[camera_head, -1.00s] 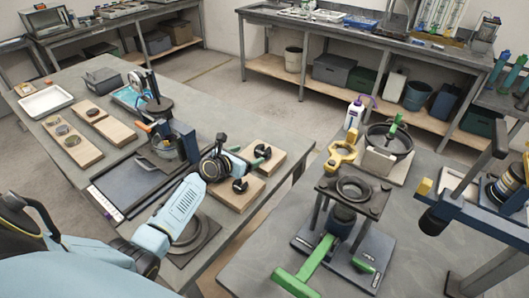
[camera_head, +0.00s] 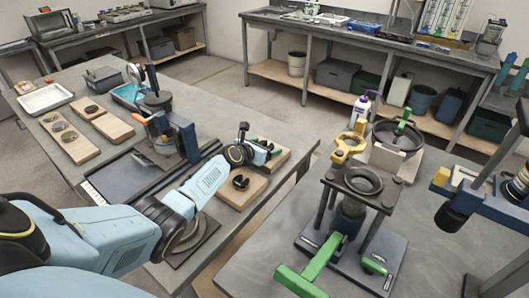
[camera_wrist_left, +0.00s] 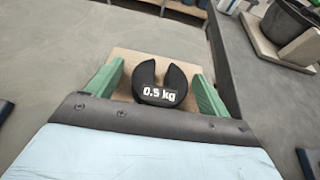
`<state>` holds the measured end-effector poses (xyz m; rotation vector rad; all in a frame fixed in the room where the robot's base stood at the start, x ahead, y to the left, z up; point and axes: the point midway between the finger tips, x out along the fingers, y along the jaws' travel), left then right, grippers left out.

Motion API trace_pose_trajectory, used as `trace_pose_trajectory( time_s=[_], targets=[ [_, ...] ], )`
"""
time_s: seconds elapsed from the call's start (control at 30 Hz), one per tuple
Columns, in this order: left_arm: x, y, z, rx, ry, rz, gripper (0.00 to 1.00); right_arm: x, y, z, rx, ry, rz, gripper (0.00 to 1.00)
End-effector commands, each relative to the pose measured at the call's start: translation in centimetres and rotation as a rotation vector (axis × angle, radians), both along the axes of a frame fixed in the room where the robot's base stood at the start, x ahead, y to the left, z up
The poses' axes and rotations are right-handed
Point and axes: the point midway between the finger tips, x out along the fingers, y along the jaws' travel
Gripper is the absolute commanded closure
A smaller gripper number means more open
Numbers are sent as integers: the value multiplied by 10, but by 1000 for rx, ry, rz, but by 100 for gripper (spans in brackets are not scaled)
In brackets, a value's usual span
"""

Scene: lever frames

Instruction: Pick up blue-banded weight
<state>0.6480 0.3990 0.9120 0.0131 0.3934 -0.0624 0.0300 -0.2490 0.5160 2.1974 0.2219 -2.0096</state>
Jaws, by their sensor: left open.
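My left gripper (camera_head: 270,150) is over the far wooden block on the left bench, its green fingers apart. In the left wrist view a dark slotted weight (camera_wrist_left: 160,88) labelled "0.5 kg" lies on a wooden block (camera_wrist_left: 128,66) between the open fingers, with a gap on each side. No blue band can be made out on it. In the head view the gripper largely hides this weight. Another dark slotted weight (camera_head: 241,182) lies on the nearer wooden block (camera_head: 228,195). My right gripper is not in view.
A stand with a ring top (camera_head: 362,182) and green handle (camera_head: 305,280) is on the right bench, beside a dark pan (camera_head: 398,137). A dark blue upright (camera_head: 183,140) stands on the left bench behind my arm. A gap separates the benches.

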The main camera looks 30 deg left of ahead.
Motion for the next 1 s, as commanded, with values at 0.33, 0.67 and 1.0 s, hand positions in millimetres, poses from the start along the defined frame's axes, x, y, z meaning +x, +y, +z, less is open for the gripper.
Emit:
trace_pose_trajectory(
  time_s=[0.33,0.67,1.0],
  targets=[
    [0,0,1,0,-1,0,44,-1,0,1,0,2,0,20],
    [1,0,3,0,-5,1,75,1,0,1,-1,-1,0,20],
    [1,-1,22,-1,-7,-1,75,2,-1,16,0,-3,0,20]
  ],
)
